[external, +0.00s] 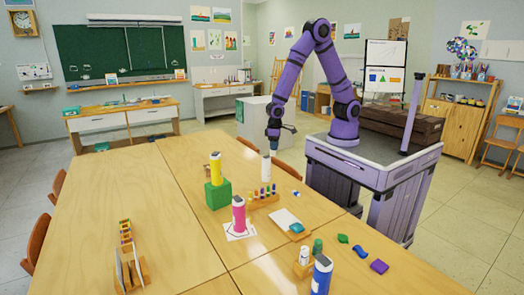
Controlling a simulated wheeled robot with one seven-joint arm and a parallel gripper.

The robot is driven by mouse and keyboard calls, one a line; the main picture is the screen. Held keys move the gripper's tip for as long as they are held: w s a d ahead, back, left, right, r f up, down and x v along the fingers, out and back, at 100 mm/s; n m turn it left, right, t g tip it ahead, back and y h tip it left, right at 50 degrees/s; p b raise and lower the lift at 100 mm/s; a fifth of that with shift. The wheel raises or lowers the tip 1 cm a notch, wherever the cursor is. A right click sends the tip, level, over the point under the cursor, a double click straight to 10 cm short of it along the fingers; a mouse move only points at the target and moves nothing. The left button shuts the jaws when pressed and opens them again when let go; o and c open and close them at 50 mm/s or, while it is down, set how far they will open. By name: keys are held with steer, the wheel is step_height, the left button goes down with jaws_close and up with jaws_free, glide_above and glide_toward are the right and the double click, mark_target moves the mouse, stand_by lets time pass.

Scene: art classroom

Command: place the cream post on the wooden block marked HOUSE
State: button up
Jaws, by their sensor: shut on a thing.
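The cream post (266,170) is a pale upright cylinder over the far right part of the table. My gripper (270,151) is at its top and shut on it. I cannot tell whether the post's lower end touches the table or hangs just above it. No lettering reading HOUSE can be made out at this size, so I cannot tell which wooden piece is the marked block. A small wooden piece (303,270) at the front right bears a short whitish cylinder.
A yellow post (216,168) stands on a green block (217,195). A pink post (239,214) stands on a white sheet. A wooden rack (262,202) of coloured pieces is near the cream post. A blue post (321,275) stands in front. The table's left middle is clear.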

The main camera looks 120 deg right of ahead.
steer(key=w+d+m, duration=0.3)
steer(key=d+m, duration=0.2)
steer(key=d, duration=0.8)
steer(key=w+d+m, duration=0.3)
steer(key=d+m, duration=0.1)
steer(key=d, duration=0.8)
step_height(320, 180, down, 11)
steer(key=d, duration=0.1)
steer(key=shift+m, duration=0.3)
steer(key=w+d, duration=0.2)
steer(key=w, duration=0.2)
steer(key=w+d+f, duration=0.1)
steer(key=w+d, duration=0.2)
steer(key=w, duration=0.2)
steer(key=w+d, duration=0.2)
steer(key=w, duration=0.3)
steer(key=shift+d+f, duration=0.15)
steer(key=shift+f, duration=0.1)
steer(key=shift+s+f, duration=0.1)
steer(key=shift+f, duration=1.6)
steer(key=shift+f, duration=0.1)
steer(key=o, duration=0.9)
steer(key=shift+o, duration=0.2)
